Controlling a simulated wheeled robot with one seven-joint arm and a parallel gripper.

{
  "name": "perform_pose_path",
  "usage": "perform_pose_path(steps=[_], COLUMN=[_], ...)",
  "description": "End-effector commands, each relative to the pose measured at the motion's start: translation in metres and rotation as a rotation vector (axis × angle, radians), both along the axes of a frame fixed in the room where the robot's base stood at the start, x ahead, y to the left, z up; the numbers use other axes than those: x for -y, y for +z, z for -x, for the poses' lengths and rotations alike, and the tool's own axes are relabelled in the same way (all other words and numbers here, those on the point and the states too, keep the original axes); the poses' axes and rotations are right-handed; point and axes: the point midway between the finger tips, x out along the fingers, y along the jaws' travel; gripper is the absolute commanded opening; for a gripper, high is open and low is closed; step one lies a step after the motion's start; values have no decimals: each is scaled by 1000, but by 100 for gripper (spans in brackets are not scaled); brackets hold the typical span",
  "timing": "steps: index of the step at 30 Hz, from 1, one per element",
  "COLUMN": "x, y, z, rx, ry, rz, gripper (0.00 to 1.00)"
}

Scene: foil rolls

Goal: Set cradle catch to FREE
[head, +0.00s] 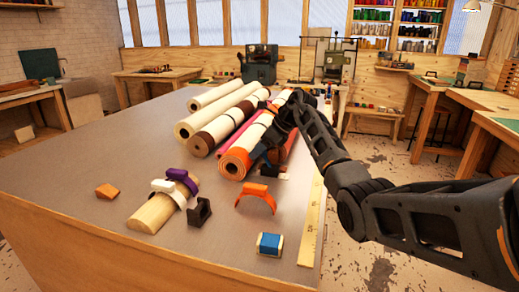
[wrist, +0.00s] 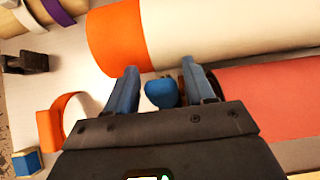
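A rounded blue knob (wrist: 161,93), which looks like the cradle catch's handle, shows in the wrist view between the two blue fingers of my gripper (wrist: 160,72). The fingers stand apart with a narrow gap on each side of the knob, so my gripper looks open around or above it. I cannot read any FREE mark or tell the catch's setting. In the head view my gripper (head: 266,155) is low beside the orange-ended cream roll (head: 236,163), and my arm hides the catch. The same roll's orange end also shows in the wrist view (wrist: 115,38).
A red roll (wrist: 270,100) lies just right of my gripper in the wrist view. More cream rolls (head: 215,96) lie to the left. An orange clip (head: 257,197), a black holder (head: 199,210), a blue block (head: 269,244) and a yellow ruler (head: 312,225) lie on the near table.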

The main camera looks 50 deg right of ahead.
Motion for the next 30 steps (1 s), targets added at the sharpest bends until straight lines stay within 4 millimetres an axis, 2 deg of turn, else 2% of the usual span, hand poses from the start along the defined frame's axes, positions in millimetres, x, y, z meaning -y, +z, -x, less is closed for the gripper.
perform_pose_path(steps=[11, 24, 30], x=[2, 16, 17], y=[4, 52, 60], z=[3, 40, 46], rx=[2, 2, 1], ry=[-1, -1, -1], rz=[0, 2, -1], gripper=[60, 60, 60])
